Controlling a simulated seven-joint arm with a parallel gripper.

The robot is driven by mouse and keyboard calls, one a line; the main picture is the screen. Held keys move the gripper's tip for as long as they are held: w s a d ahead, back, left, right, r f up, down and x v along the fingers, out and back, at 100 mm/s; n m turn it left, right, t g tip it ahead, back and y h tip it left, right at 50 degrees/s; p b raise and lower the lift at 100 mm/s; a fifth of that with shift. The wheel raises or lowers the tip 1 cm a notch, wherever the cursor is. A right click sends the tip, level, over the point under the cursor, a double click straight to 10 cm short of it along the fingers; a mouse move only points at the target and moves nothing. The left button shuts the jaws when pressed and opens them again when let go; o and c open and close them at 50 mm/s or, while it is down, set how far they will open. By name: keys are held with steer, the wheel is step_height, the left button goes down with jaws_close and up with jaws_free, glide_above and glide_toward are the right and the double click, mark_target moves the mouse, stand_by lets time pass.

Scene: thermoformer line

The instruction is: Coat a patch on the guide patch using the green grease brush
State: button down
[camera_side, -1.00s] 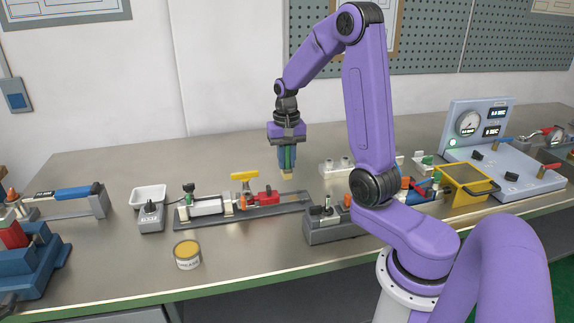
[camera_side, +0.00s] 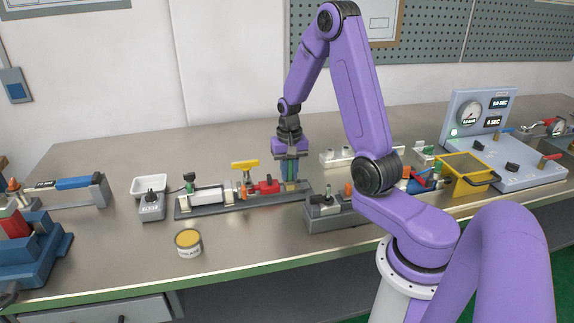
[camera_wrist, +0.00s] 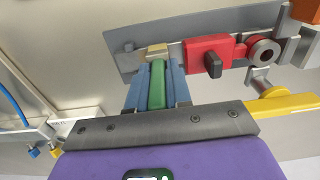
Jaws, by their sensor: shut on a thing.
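My gripper (camera_side: 290,178) is shut on the green grease brush (camera_wrist: 158,86), whose green handle shows between the blue fingers in the wrist view. The brush points down, and its tan bristle end (camera_wrist: 157,51) is over the bare end of the grey guide rail (camera_wrist: 126,52). In the side view the brush is low over the right end of that rail (camera_side: 222,207). I cannot tell whether the bristles touch the surface. No separate patch outline can be made out there; the brush and fingers hide part of that spot.
A red block (camera_wrist: 207,53) on the rail stands close beside the brush, with a yellow handle (camera_side: 245,164) rising farther left. An open grease tin (camera_side: 188,243) stands at the front left. A grey fixture (camera_side: 332,217) sits to the right. The front bench between tin and fixture is clear.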

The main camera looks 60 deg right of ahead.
steer(key=shift+s+d+f, duration=0.1)
steer(key=shift+s+d, duration=0.5)
steer(key=shift+d, duration=0.05)
steer(key=shift+s+d, duration=0.2)
steer(key=shift+d, duration=0.05)
steer(key=shift+s+d, duration=0.3)
steer(key=shift+s, duration=0.1)
steer(key=shift+w+a, duration=0.35)
steer(key=shift+w, duration=0.05)
steer(key=shift+w+a, duration=1.1)
steer(key=shift+r, duration=4.05)
steer(key=shift+f, duration=0.15)
